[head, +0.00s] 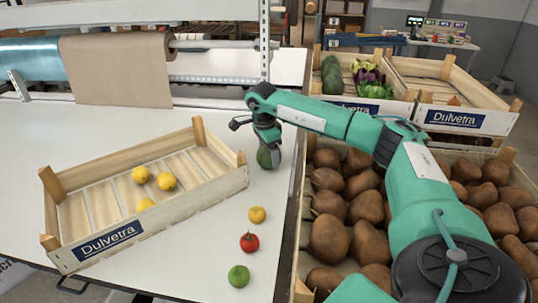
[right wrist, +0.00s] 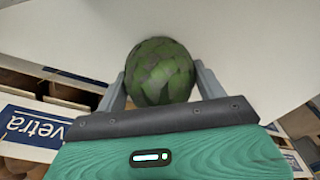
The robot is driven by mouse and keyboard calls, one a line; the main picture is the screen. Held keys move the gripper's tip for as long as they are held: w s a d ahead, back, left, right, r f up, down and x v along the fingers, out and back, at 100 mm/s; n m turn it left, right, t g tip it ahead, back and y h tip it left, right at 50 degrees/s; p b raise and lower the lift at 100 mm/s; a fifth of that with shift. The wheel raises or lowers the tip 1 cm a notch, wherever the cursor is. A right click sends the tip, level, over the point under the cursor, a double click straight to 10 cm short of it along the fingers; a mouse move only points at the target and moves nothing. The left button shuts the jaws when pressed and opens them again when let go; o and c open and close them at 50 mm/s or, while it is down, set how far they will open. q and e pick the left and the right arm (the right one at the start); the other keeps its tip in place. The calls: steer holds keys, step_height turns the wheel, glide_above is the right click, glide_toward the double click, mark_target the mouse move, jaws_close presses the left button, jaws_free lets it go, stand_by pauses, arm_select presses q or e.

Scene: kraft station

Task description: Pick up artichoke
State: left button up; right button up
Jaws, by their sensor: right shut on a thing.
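The artichoke (right wrist: 160,72) is green with overlapping scales and sits between the two fingers of my right gripper (right wrist: 161,88) in the right wrist view. In the head view the artichoke (head: 268,156) shows dark green below my right gripper (head: 267,140), at the table's right side just right of the wooden crate. My right gripper is shut on it. Whether the artichoke still touches the table I cannot tell. My left gripper is not in view.
A wooden Dulvetra crate (head: 73,258) with several yellow lemons stands on the white table (head: 190,275). A yellow fruit (head: 257,215), a red tomato (head: 249,242) and a green fruit (head: 238,276) lie right of it. Brown pears (head: 328,240) fill a bin at right.

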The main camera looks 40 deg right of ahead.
steer(key=shift+r, duration=0.35)
step_height(320, 180, up, 4)
steer(key=shift+f+b, duration=0.15)
steer(key=shift+b, duration=0.2)
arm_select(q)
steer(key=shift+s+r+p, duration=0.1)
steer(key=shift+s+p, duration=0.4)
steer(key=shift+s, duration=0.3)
arm_select(e)
step_height(320, 180, up, 16)
steer(key=shift+f, duration=0.25)
